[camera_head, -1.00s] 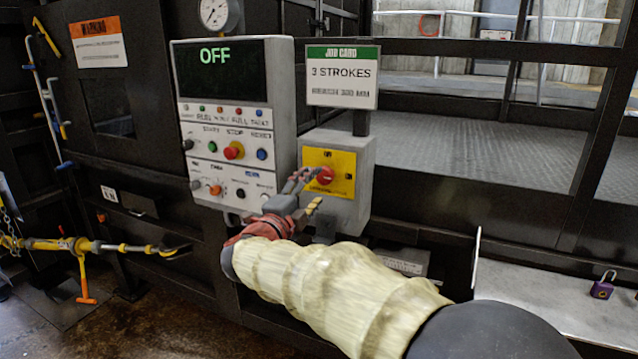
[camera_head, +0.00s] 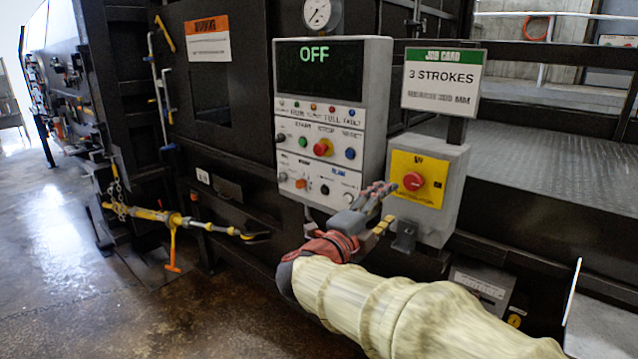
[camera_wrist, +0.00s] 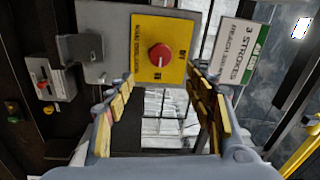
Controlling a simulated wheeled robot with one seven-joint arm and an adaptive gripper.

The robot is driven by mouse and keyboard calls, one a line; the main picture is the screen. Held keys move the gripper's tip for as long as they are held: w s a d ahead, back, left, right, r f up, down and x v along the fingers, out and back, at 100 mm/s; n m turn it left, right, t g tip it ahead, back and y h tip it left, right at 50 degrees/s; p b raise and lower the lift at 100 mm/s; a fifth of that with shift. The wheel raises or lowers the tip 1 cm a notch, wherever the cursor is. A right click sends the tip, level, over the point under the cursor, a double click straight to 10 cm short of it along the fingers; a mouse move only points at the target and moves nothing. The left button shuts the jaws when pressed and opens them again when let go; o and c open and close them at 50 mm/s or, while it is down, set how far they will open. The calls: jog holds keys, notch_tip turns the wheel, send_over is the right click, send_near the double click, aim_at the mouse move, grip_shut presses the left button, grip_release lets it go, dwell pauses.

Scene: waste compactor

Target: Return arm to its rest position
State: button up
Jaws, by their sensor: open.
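My gripper (camera_head: 378,208) is at the end of my arm, which reaches in from the lower right under a cream sleeve. It is just left of and below the red rotary switch (camera_head: 413,181) on its yellow plate (camera_head: 418,163). In the wrist view my gripper (camera_wrist: 160,112) has its two fingers wide apart with nothing between them in their grip. The red switch (camera_wrist: 159,56) shows beyond the fingertips, apart from them. The switch box (camera_head: 452,185) is grey.
The control panel (camera_head: 375,100) reads OFF, left of the switch box. A job card (camera_head: 442,82) reading 3 STROKES stands above the box. A yellow bar with an orange handle (camera_head: 172,217) sticks out at left. Floor (camera_head: 60,270) at lower left is clear.

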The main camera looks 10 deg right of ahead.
jog(key=w+a+f+n+t+y, duration=0.2)
jog(key=w+a+f+n+y, duration=0.15)
jog(key=a+n+y, duration=0.45)
jog(key=w+a+f+n+t+y, duration=0.25)
jog(key=a+f+n+y, duration=0.3)
jog(key=a, duration=0.35)
jog(key=s+a+f+n+g+y, duration=0.3)
jog(key=s+a+n, duration=0.1)
jog(key=a+n, duration=0.1)
jog(key=s+d+f+n+g+y, duration=0.1)
jog(key=s+f+n+g, duration=0.25)
jog(key=s, duration=0.65)
jog(key=s+f+n+g, duration=0.3)
jog(key=s+f+n, duration=0.15)
jog(key=s, duration=0.45)
jog(key=s+d+h, duration=0.3)
jog(key=s+d, duration=0.8)
jog(key=s, duration=0.2)
jog(key=shift+s+d+r+g, duration=0.25)
jog(key=shift+d+r+g, duration=0.05)
jog(key=shift+d+g, duration=0.1)
jog(key=shift+a, duration=0.1)
